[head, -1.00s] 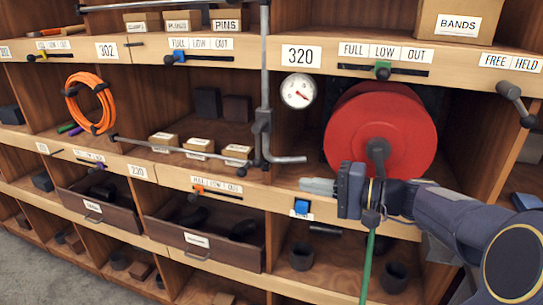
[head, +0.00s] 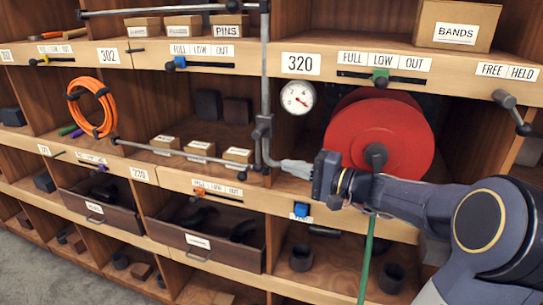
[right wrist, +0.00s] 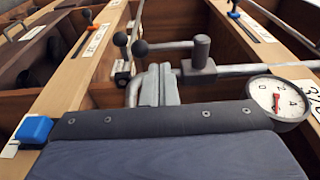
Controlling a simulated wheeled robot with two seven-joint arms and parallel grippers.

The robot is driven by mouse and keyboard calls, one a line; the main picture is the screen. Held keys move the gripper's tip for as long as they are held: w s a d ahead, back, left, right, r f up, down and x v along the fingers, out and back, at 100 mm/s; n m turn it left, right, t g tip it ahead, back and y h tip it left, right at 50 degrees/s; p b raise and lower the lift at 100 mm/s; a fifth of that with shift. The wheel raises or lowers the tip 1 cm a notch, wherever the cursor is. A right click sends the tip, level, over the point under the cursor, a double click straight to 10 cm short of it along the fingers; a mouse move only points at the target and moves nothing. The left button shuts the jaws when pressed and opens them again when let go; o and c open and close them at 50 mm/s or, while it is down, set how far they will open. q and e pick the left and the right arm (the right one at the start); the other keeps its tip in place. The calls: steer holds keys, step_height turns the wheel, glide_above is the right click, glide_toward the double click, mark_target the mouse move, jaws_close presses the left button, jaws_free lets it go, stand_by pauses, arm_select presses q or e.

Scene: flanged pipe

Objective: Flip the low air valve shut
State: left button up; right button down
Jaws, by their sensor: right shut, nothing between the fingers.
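A grey vertical pipe (head: 265,60) runs down in front of the shelf. On it, low down, sits a valve hub (head: 263,124), whose short lever hangs downward. In the right wrist view the hub (right wrist: 201,50) carries a lever ending in a dark ball (right wrist: 140,47), just beyond my fingers. My right gripper (head: 289,167) is shut and empty, its tips just right of the pipe's lower end. The right wrist view also shows the closed fingers (right wrist: 160,84), apart from the ball as far as I can tell. The pipe's bent lower end is partly hidden by them. My left gripper is not in view.
A pressure gauge (head: 298,95) is above my right gripper. A red reel (head: 365,140) stands behind the right arm. A horizontal rod (head: 180,151) runs left from the pipe, before small boxes (head: 200,150).

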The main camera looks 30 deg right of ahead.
steer(key=p+x, duration=0.1)
steer(key=x, duration=0.5)
steer(key=shift+p, duration=0.35)
steer(key=shift+w, duration=0.1)
